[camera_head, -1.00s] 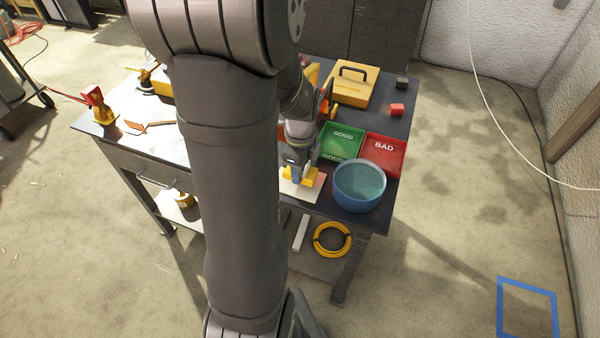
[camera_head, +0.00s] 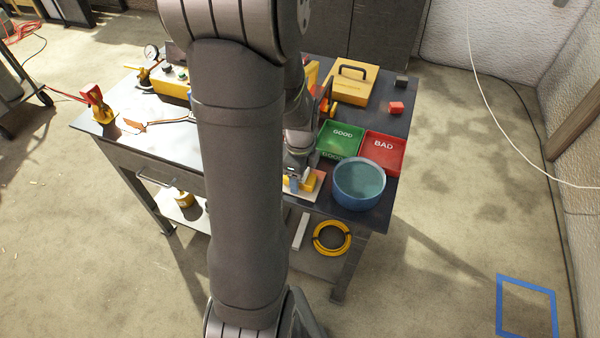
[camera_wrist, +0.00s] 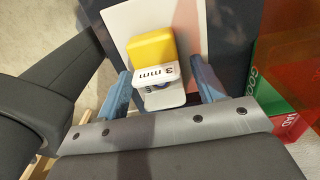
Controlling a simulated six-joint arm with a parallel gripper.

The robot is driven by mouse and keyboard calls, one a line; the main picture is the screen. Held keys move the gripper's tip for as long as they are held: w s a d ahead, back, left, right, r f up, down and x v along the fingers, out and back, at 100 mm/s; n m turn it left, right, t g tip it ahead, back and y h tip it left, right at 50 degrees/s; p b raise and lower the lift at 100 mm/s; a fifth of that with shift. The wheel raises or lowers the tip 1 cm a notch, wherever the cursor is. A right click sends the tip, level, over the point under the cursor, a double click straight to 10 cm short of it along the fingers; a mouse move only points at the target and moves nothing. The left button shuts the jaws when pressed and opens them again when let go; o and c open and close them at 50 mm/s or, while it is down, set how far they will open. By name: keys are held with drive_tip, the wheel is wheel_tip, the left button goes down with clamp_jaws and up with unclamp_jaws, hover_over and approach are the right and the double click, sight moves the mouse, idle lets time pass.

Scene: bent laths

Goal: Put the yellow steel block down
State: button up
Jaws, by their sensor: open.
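The yellow steel block (camera_wrist: 152,48) lies on a pale card (camera_wrist: 120,22) in the wrist view. A white piece marked "3 mm" (camera_wrist: 155,74) is at its near end; I cannot tell whether it is part of the block. My gripper (camera_wrist: 160,70) is open, with one blue finger on each side of the white piece and a gap at both sides.
A blue round bowl (camera_head: 359,186) stands close to the right of the card. Behind are the green GOOD tray (camera_head: 340,143) and the red BAD tray (camera_head: 384,151). My arm hides the table's middle.

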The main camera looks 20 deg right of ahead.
drive_tip(key=shift+r, duration=0.1)
wheel_tip(320, 180, up, 12)
idle(0.5)
wheel_tip(320, 180, down, 12)
drive_tip(key=shift+f, duration=0.25)
drive_tip(key=shift+r, duration=1.05)
drive_tip(key=shift+f, duration=0.1)
